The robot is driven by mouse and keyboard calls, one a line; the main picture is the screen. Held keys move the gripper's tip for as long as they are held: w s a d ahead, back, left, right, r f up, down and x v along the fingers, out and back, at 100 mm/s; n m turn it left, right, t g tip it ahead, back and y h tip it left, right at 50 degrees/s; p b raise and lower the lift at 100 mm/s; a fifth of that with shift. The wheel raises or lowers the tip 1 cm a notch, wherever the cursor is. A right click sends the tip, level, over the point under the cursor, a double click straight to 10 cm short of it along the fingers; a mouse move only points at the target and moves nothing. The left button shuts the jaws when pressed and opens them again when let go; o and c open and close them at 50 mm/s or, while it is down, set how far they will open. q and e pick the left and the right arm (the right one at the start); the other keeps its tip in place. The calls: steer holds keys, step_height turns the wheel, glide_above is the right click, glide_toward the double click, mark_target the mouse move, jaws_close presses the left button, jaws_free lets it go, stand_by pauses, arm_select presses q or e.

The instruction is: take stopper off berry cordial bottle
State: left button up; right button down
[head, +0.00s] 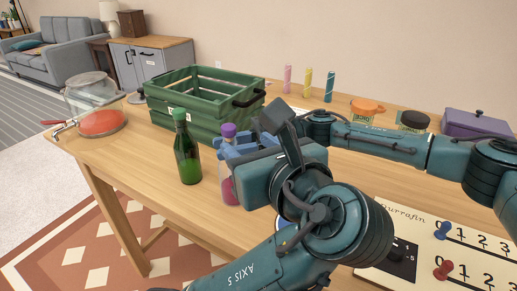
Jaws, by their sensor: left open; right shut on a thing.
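The berry cordial bottle (229,193), with pinkish-red contents, stands upright on the wooden table beside a green bottle. Its purple stopper (229,130) sits on top. My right gripper (229,151), its arm coming in from the right, is shut on the bottle around its upper part, just below the stopper; the exact contact is partly hidden. My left gripper (240,180), its arm coming up from the bottom, is open close to the bottle's right side. Its fingers are mostly hidden by its own body.
The green bottle (187,153) stands close on the left. A green crate (195,88) is behind, and a glass drink dispenser (95,98) is at the left end. Coloured sticks, jars and a purple box (474,124) line the back right. A number board (455,240) lies front right.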

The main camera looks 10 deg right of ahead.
mark_target(228, 126)
arm_select(q)
steer(key=x, duration=1)
arm_select(e)
steer(key=shift+f, duration=0.25)
arm_select(q)
steer(key=shift+c, duration=0.4)
jaws_close()
steer(key=shift+r, duration=0.3)
steer(key=shift+r, duration=0.9)
steer(key=shift+r, duration=0.15)
arm_select(e)
steer(key=shift+f, duration=0.1)
